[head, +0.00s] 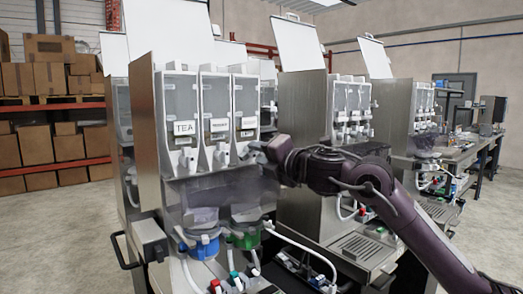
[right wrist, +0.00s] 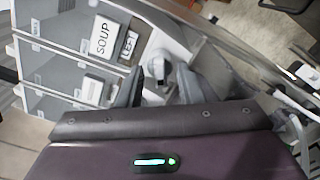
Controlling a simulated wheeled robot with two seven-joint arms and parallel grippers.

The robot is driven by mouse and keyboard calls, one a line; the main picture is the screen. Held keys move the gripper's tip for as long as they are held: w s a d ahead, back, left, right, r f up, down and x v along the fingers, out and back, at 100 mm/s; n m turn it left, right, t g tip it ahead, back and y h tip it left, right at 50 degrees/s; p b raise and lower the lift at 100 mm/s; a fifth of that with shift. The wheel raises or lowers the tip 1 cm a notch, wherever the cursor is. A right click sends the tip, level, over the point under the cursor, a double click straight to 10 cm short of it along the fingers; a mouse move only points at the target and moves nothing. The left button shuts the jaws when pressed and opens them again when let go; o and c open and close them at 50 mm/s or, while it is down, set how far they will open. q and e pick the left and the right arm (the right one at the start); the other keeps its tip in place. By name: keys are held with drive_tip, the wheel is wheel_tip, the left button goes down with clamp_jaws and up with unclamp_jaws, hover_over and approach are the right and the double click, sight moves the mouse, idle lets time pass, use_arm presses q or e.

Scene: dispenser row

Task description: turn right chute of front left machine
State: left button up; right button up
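The front left machine (head: 145,135) has three clear hoppers side by side, the left one labelled TEA (head: 184,128). The right hopper (head: 246,100) has a white chute (head: 243,149) at its base, partly hidden by my right gripper (head: 257,153). In the right wrist view the white chute (right wrist: 158,66) shows between the two dark fingers of my right gripper (right wrist: 160,90). The fingers stand apart, one on either side of it. I cannot tell whether they touch it. The left gripper is not in view.
Similar machines stand behind and to the right, the nearest being a second machine (head: 301,105). Below the hoppers are a blue-collared bowl (head: 203,247), a green-collared bowl (head: 245,240) and white hoses. Boxes on shelves (head: 40,145) stand at the far left. Floor is open at the left.

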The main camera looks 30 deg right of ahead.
clamp_jaws()
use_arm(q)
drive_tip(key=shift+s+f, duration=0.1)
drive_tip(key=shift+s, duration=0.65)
